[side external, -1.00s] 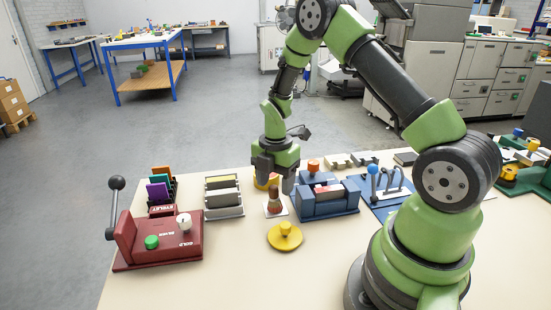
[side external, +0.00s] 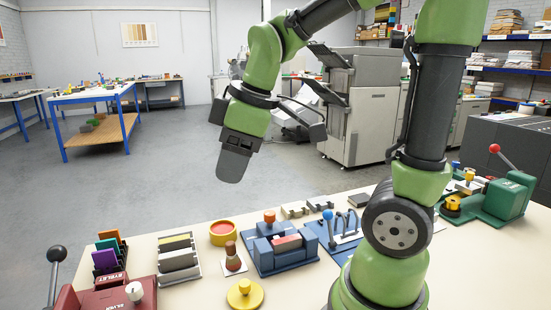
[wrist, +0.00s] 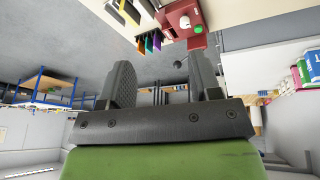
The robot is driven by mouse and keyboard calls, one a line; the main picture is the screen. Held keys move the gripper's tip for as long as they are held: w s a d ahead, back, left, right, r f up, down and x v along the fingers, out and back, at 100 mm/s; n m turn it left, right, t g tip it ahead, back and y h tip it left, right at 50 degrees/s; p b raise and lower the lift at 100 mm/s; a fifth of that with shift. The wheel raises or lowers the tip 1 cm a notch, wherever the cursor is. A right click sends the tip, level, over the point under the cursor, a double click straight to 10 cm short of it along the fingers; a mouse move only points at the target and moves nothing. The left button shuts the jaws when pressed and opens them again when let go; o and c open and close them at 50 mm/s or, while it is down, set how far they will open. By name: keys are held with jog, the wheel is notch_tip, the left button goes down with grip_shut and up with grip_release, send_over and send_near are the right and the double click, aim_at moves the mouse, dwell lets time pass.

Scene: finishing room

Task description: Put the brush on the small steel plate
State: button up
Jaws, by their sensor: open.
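The brush (side external: 231,257), a squat brown piece with a rounded top and a lighter band, stands upright in the side view. It is on a small pale square plate (side external: 241,269), which looks like the small steel plate; its rim shows around the brush's foot. My gripper (side external: 234,170) is high above the table's back edge, well clear of the brush. In the wrist view my gripper (wrist: 161,82) has its two fingers apart with nothing between them. The brush and plate are not seen in the wrist view.
A yellow knobbed disc (side external: 245,295) lies in front of the plate, and a yellow round tub (side external: 223,233) behind it. A blue fixture (side external: 283,250) stands right, a grey roller rack (side external: 178,260) left. The maroon block (side external: 110,298) has a lever. Air around my gripper is free.

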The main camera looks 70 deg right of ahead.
jog(key=s+a+r+m+t+y, duration=0.1)
jog(key=s+a+r+m+t, duration=0.1)
jog(key=s+m, duration=0.7)
jog(key=shift+a+r+t, duration=0.35)
jog(key=shift+a+t, duration=0.15)
jog(key=shift+a, duration=0.7)
